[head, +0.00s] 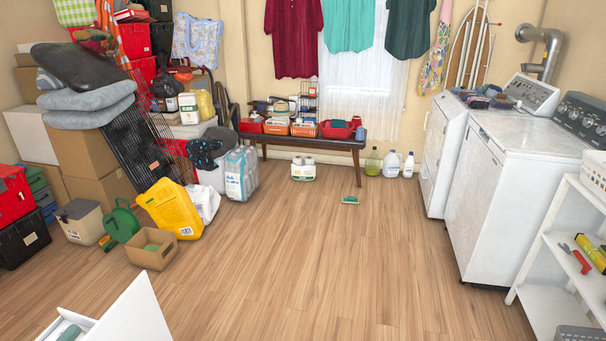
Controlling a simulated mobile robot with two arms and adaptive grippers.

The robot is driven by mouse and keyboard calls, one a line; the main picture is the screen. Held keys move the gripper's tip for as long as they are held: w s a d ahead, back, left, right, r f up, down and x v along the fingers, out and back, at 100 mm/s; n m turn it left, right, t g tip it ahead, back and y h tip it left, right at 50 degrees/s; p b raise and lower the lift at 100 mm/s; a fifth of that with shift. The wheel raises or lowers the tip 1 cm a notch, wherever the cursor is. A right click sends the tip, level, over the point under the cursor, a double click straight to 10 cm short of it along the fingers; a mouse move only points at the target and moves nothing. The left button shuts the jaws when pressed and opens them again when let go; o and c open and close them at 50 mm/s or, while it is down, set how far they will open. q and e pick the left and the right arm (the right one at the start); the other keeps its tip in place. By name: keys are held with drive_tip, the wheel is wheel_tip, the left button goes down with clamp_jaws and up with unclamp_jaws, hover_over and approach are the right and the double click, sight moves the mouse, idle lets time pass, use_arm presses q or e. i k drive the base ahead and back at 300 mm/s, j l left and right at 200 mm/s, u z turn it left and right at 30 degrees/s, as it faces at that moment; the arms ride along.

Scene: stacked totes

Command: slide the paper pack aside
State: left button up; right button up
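No thing here is clearly marked as the paper pack. A plastic-wrapped pack (238,175) with a blue and white label stands upright on the floor left of the bench; I cannot tell if it holds paper rolls or bottles. A smaller pack (303,170) with white tops and a green-edged label stands on the floor under the bench. Neither of my grippers is in view.
Stacked totes and boxes, a yellow jug (171,209), a green watering can (122,224) and an open carton (152,249) crowd the left. A green brush (350,200) lies near the bench (330,142). Washers (510,190) stand right. The middle floor is clear.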

sight(307, 173)
drive_tip(key=i+l, duration=0.25)
drive_tip(key=i, duration=0.15)
drive_tip(key=i+l+z, duration=0.1)
drive_tip(key=i+l, duration=0.15)
drive_tip(key=i, duration=0.2)
drive_tip(key=i+l, duration=0.2)
drive_tip(key=i, duration=0.2)
drive_tip(key=i+l+z, duration=0.1)
drive_tip(key=i, duration=0.35)
drive_tip(key=i+l+z, duration=0.1)
drive_tip(key=i+l, duration=0.15)
drive_tip(key=i, duration=0.2)
drive_tip(key=i+j+u, duration=0.1)
drive_tip(key=i+u, duration=0.15)
drive_tip(key=i, duration=0.95)
drive_tip(key=i+l+u, duration=0.15)
drive_tip(key=i+u, duration=0.15)
drive_tip(key=i, duration=0.9)
